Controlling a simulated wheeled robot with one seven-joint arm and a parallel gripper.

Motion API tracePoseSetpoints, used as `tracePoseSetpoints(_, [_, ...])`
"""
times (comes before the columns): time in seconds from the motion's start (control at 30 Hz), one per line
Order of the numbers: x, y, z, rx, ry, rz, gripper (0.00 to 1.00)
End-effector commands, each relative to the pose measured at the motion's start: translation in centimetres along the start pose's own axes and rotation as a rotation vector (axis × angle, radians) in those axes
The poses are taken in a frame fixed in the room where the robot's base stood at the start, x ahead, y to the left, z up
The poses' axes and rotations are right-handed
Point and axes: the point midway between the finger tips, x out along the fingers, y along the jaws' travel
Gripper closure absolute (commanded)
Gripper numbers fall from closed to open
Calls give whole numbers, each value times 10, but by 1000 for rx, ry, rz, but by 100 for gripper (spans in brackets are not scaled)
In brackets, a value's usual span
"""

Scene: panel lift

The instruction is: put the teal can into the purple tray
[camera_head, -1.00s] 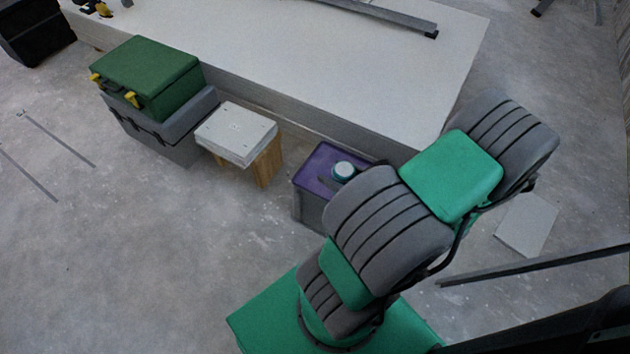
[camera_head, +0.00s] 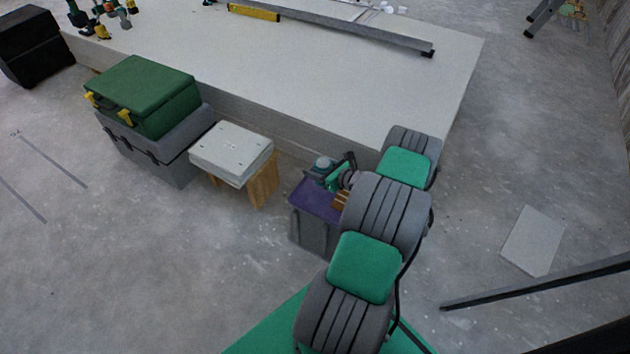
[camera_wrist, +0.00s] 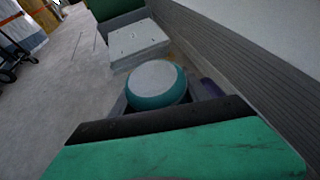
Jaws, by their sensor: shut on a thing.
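The teal can (camera_head: 323,164) has a pale grey top and shows at the far edge of the purple surface in the head view. It also shows in the wrist view (camera_wrist: 157,86), close in front of the dark finger. My gripper (camera_head: 336,176) is shut on the can, and its near parts hide the can's lower side. The purple tray (camera_head: 309,199) sits on top of a grey bin, partly hidden by my arm. I cannot tell how high the can is above the tray. A small purple patch shows right of the can in the wrist view (camera_wrist: 211,88).
A white box (camera_head: 232,152) on a wooden stand is left of the bin. A green case (camera_head: 145,92) on a grey case stands farther left. A long low white panel stack (camera_head: 330,80) runs behind. Open floor (camera_head: 180,270) lies at the front left.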

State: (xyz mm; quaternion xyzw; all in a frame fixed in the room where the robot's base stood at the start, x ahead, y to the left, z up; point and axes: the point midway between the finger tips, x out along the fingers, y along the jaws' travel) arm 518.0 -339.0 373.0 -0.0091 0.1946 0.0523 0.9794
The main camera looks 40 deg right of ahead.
Motion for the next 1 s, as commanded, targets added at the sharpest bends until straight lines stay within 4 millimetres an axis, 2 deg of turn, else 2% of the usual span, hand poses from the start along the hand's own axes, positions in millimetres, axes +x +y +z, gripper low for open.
tracePoseSetpoints(0.03, [13,-1,-10,-5,-1,2,97])
tracePoseSetpoints(0.23, [35,-5,-20,-3,-2,0,97])
tracePoseSetpoints(0.3, [44,-6,-29,-3,-1,0,97])
tracePoseSetpoints(0.43, [51,-7,-50,-2,-2,-1,97])
tracePoseSetpoints(0.8, [52,-6,-52,-3,-1,-1,97])
tracePoseSetpoints(0.83, [51,-6,-51,-2,0,-1,44])
tracePoseSetpoints(1.0, [51,-6,-51,-2,0,-1,30])
